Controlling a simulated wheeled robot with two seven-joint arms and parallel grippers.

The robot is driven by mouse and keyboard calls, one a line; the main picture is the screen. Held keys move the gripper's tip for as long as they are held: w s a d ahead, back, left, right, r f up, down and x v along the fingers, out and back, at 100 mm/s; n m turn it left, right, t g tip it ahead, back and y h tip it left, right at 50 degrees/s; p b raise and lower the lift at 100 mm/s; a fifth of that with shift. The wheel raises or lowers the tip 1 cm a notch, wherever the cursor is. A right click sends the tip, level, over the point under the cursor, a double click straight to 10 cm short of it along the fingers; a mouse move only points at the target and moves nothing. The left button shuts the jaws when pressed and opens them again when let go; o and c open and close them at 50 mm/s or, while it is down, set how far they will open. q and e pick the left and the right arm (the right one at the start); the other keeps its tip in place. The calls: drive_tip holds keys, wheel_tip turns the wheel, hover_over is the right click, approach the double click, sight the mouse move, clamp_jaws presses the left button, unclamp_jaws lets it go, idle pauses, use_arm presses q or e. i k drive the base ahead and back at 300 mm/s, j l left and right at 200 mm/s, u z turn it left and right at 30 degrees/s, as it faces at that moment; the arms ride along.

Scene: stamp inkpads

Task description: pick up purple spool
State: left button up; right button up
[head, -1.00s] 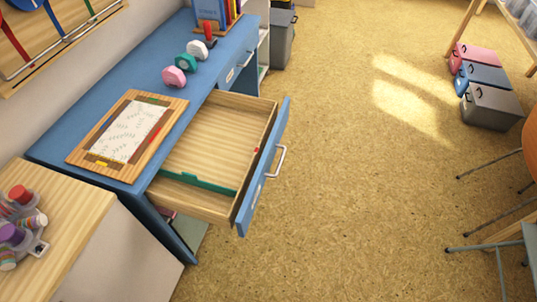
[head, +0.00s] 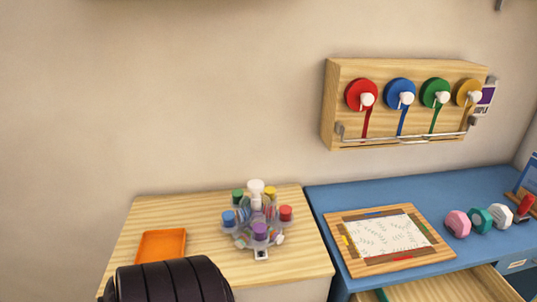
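No spool that is clearly purple shows in the head view. A wooden wall rack (head: 334,115) holds a red spool (head: 356,94), a blue spool (head: 396,92), a green spool (head: 431,92) and a yellow spool (head: 463,91) with hanging ribbon ends. A small card with a purple patch (head: 487,95) hangs at the rack's right end. A purple-topped item (head: 260,230) sits at the front of a clear round carousel on the wooden cabinet. Neither gripper is in view; a black ribbed arm part of mine shows at the bottom left.
The wooden cabinet top (head: 205,211) also bears an orange tray (head: 161,244). On the blue desk (head: 350,196) lie a framed patterned board (head: 385,236) and pink (head: 457,223), teal (head: 480,220) and white dispensers (head: 502,214). The desk's drawer (head: 440,288) stands open.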

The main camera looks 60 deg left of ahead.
sight(260, 228)
drive_tip(key=k+j+u, duration=0.1)
drive_tip(key=u, duration=1.75)
